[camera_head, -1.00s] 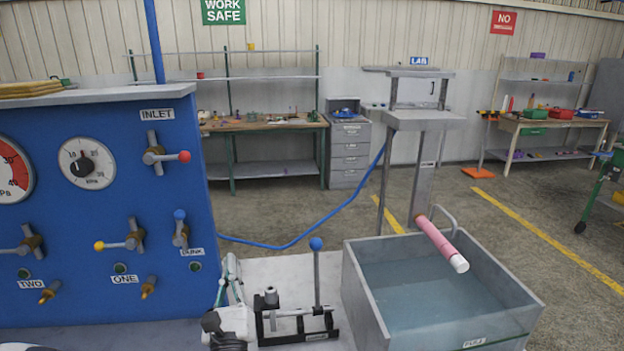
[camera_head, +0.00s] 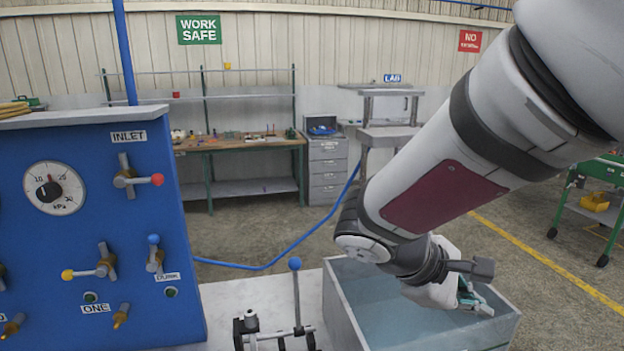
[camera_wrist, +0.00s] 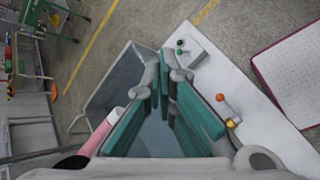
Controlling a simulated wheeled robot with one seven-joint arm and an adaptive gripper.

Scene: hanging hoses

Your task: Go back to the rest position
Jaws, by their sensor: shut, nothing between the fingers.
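My gripper (camera_head: 476,300) is at the end of my arm, over the right part of the water tank (camera_head: 345,308) in the head view. Its teal fingers also show in the wrist view (camera_wrist: 166,70), close together with nothing held between them. My arm crosses the right half of the head view and hides most of the tank's back and the pink hose. In the wrist view the pink hose (camera_wrist: 100,132) with its white end lies to the left of the fingers, apart from them.
A blue panel (camera_head: 90,230) with valves and a gauge stands at left. A lever with a blue knob (camera_head: 295,264) rises from the bench beside the tank. A green cart (camera_head: 590,195) stands at right.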

